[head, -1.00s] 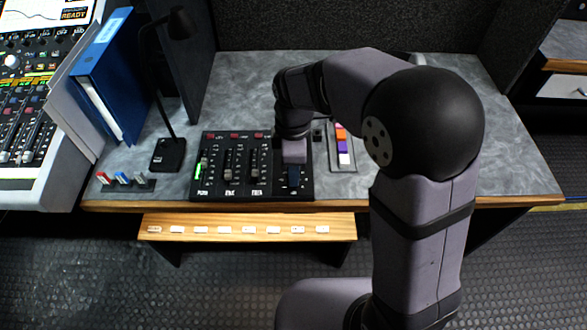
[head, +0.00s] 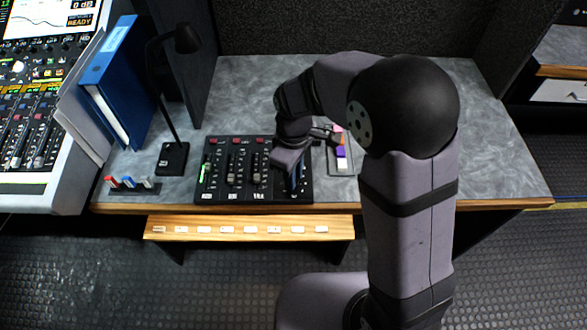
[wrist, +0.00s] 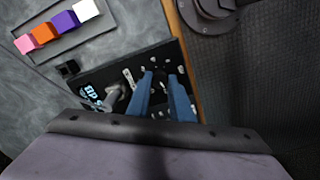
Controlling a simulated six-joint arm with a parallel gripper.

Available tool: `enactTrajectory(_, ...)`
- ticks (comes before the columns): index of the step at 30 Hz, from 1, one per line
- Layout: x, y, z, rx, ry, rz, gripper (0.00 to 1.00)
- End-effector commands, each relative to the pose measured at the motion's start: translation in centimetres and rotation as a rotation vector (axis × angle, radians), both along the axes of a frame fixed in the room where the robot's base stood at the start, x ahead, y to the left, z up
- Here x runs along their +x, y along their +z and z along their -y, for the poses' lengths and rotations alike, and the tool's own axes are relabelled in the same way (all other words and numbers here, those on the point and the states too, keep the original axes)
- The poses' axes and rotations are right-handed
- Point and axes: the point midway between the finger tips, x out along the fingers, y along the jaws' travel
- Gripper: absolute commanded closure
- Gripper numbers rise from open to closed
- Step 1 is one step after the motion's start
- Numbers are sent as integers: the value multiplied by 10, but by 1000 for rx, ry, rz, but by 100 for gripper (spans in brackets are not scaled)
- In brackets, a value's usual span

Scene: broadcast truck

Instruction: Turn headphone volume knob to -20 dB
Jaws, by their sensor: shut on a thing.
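The black control panel (head: 222,198) lies at the front of the desk, with faders at its left and middle. My gripper (head: 294,182) is over the panel's right-hand section, pointing down. In the wrist view, the two blue fingers (wrist: 160,80) reach down to the panel face among a spread of pale scale dots. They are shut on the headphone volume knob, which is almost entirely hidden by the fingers. I cannot read the knob's pointer or the -20 dB mark. A large pale "HP" label (wrist: 91,94) shows beside a grey cap (wrist: 115,97) left of the fingers.
A holder with pink, orange, purple and white blocks (head: 341,152) lies just right of the panel. A black desk lamp (head: 171,158) and blue binder (head: 112,85) stand to the left. A wooden ledge with white labels (head: 250,227) runs below the desk front. The desk's right side is clear.

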Motion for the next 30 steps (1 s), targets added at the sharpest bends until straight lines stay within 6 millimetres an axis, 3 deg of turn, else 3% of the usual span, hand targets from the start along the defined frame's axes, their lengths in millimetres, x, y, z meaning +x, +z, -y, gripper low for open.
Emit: enactTrajectory(30,0,2,0,0,-915,0,100)
